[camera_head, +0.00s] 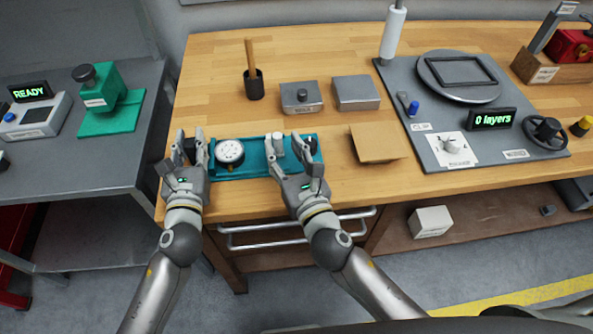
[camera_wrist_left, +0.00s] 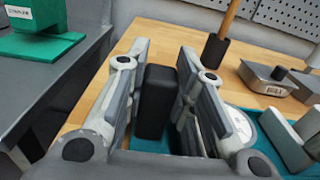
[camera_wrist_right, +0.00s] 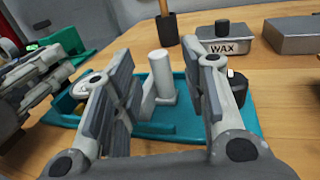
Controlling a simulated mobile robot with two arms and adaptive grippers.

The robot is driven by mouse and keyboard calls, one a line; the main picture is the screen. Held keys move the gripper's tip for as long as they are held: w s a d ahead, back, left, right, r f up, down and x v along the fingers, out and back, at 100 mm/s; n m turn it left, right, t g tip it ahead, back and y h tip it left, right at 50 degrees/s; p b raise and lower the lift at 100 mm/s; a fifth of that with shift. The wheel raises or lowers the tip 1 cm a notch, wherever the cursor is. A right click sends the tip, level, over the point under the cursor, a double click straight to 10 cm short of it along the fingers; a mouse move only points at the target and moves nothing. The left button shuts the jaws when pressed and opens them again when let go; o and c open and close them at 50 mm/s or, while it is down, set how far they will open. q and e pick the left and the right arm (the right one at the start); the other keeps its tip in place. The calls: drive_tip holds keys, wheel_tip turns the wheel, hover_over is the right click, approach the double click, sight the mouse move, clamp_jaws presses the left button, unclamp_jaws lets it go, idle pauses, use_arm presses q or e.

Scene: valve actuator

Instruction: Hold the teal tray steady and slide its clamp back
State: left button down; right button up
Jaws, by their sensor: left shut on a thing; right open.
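The teal tray (camera_head: 255,169) lies near the table's front left edge, with a white round dial (camera_head: 229,152) on it. A pale grey block with an upright post (camera_wrist_right: 160,75), seemingly the clamp, stands on the tray right of the dial. My left gripper (camera_head: 190,142) is shut on a black block (camera_wrist_left: 154,100) at the tray's left end. My right gripper (camera_wrist_right: 168,60) is open over the tray's right part, its fingers on either side of the post in the right wrist view; contact cannot be told. A dark knob (camera_wrist_right: 238,86) sits at the tray's right end, partly behind the right finger.
Behind the tray are a dark cup with a wooden-handled tool (camera_head: 254,85), a WAX tin (camera_head: 301,97) and a grey box (camera_head: 356,92). A tan board (camera_head: 375,143) lies to the right. A grey station (camera_head: 400,85) stands farther right. Bare wood lies behind the tray.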

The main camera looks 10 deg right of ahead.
use_arm(q)
drive_tip(key=shift+f, duration=0.15)
use_arm(e)
drive_tip(key=v, duration=0.7)
drive_tip(key=shift+s+d, duration=0.1)
drive_tip(key=shift+s, duration=0.15)
use_arm(q)
drive_tip(key=c, duration=1.1)
unclamp_jaws()
drive_tip(key=shift+c, duration=0.2)
drive_tip(key=shift+s, duration=0.1)
